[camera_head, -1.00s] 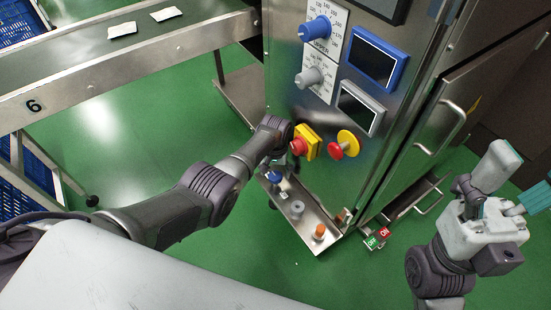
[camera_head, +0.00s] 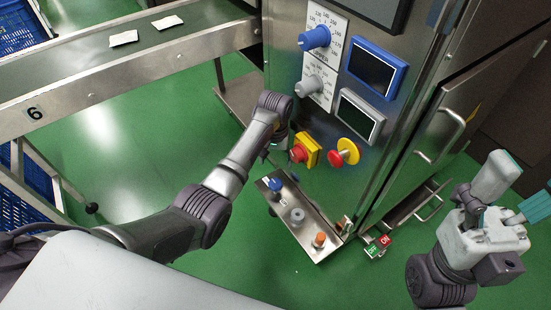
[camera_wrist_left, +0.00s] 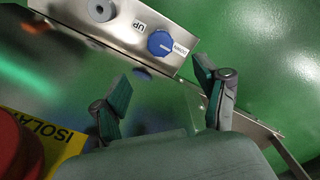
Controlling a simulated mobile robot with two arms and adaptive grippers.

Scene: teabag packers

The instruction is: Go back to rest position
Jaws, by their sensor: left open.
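My left gripper (camera_wrist_left: 165,92) is open, its two teal-padded fingers apart with nothing between them in the left wrist view. In the head view it is mostly hidden behind my left wrist, beside the red knob on a yellow base (camera_head: 304,151). In the wrist view a metal button panel (camera_wrist_left: 112,35) with a blue knob (camera_wrist_left: 160,43) lies beyond the fingertips. My right gripper (camera_head: 515,185) is at the right edge of the head view, fingers apart and empty.
A steel machine cabinet (camera_head: 405,130) stands ahead, with dials, two screens and a red button on a yellow disc (camera_head: 345,152). The low button panel (camera_head: 318,250) sticks out below. A conveyor (camera_head: 90,75) carrying two white packets runs at upper left. Green floor is open between.

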